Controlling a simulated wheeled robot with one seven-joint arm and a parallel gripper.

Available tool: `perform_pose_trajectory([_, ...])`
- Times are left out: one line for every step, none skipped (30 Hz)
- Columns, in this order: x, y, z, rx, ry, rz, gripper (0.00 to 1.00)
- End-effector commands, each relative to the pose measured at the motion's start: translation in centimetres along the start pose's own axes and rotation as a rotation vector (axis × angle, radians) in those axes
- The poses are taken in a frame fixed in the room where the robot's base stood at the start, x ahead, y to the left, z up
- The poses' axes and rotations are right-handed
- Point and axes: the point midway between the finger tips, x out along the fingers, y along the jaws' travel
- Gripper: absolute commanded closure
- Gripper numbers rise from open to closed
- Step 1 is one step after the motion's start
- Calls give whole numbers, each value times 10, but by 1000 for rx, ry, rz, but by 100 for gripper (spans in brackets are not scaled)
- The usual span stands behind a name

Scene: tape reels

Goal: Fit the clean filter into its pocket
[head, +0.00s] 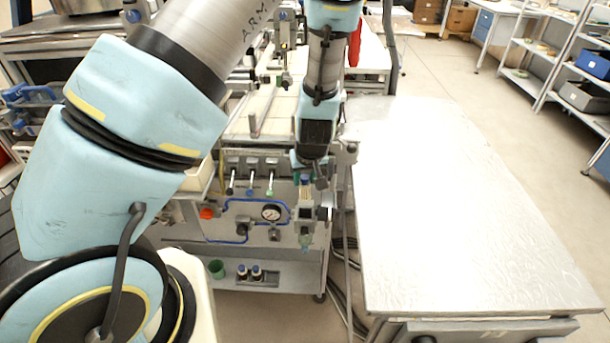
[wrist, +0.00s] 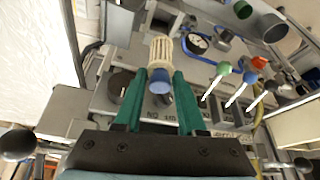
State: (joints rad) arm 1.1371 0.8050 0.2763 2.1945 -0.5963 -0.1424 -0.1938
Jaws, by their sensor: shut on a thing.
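The filter is a cream, ribbed cylinder with a blue end; in the wrist view the filter (wrist: 161,52) stands between the tips of my gripper's green fingers (wrist: 161,84). My gripper is shut on its blue end, and the ribbed part points away from my gripper. In the head view my gripper (head: 307,171) points down in front of the machine panel, with the small pale filter (head: 306,196) below it.
The panel has a gauge (head: 271,212), a red-orange knob (head: 207,213), blue tubing and several levers with coloured knobs. A green cup (head: 216,268) stands on the lower shelf. A bare metal table (head: 450,210) is close on the right. My arm covers much of the left.

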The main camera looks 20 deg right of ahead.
Motion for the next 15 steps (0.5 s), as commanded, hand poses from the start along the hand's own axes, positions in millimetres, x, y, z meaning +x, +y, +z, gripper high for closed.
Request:
perform_pose_trajectory([4,0,2,0,-1,-1,100])
perform_pose_trajectory([6,0,3,0,-1,-1,100])
perform_pose_trajectory([8,0,4,0,-1,-1,100])
perform_pose_trajectory([9,0,4,0,-1,-1,100])
perform_pose_trajectory([11,0,5,-1,-1,0,100])
perform_pose_trajectory([13,0,5,-1,-1,0,100])
perform_pose_trajectory([16,0,6,-1,0,0,100])
perform_pose_trajectory([18,0,7,-1,0,0,100])
perform_pose_trajectory([20,0,8,-1,0,1,100])
perform_pose_trajectory([21,0,9,-1,0,1,100])
perform_pose_trajectory([23,0,10,-1,0,1,100])
perform_pose_trajectory([25,0,10,-1,0,0,100])
perform_pose_trajectory([27,0,11,-1,0,0,100])
perform_pose_trajectory([28,0,12,-1,0,0,100])
perform_pose_trajectory([30,0,12,0,0,0,100])
